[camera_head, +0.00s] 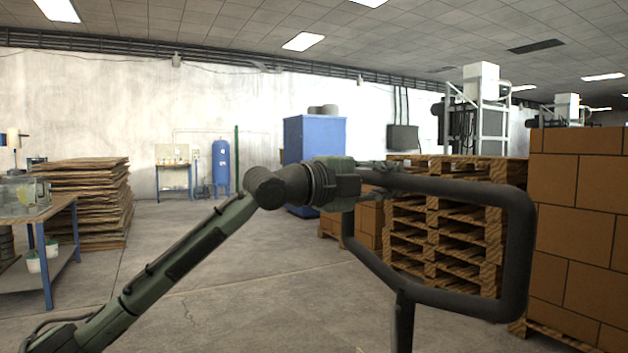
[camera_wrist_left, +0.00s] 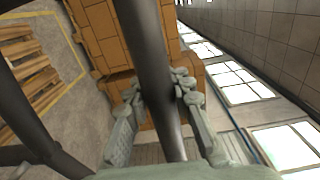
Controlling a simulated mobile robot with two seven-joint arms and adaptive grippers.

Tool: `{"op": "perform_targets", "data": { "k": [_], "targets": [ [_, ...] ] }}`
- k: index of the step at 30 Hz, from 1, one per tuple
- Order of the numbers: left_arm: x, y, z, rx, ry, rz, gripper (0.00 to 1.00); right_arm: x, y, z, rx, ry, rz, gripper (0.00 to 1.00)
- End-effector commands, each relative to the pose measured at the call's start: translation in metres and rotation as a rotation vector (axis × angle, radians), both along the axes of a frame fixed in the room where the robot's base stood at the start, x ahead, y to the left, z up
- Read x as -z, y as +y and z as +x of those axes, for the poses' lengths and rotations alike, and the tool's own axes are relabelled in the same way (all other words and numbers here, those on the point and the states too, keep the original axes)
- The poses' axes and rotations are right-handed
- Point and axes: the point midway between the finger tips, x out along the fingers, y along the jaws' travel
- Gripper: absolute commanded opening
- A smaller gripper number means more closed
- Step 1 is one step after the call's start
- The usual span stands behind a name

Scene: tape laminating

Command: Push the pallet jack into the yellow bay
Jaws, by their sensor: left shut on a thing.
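The pallet jack shows only as its dark looped handle (camera_head: 518,250) on an upright post; its body and forks are hidden below the head view. My left gripper (camera_head: 385,181) is at the upper left part of the loop. In the left wrist view, the fingers of my left gripper (camera_wrist_left: 158,88) are closed around the dark handle bar (camera_wrist_left: 145,40). A yellow floor line (camera_wrist_left: 68,42) runs around wooden pallets at the left of that view; I cannot tell whether it marks the yellow bay. No yellow bay shows in the head view. My right gripper is not in view.
Stacked wooden pallets (camera_head: 440,225) stand behind the handle, and a tall stack of brown boxes (camera_head: 580,220) stands at the right. A blue cabinet (camera_head: 314,140) is at the back. A cardboard pile (camera_head: 85,195) and workbench (camera_head: 45,215) are at the left. Open floor (camera_head: 230,260) lies between.

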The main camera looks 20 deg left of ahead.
Motion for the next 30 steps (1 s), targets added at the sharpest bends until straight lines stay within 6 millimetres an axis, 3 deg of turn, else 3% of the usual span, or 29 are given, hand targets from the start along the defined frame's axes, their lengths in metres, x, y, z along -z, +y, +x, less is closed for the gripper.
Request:
{"op": "perform_targets", "data": {
  "k": [19,30],
  "targets": [
    [-0.002,-0.045,0.048,0.002,-0.002,-0.003,0.0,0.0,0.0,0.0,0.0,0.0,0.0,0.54],
    [0.0,-0.049,0.052,0.002,-0.001,0.001,0.0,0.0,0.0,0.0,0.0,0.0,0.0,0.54]
  ]
}}
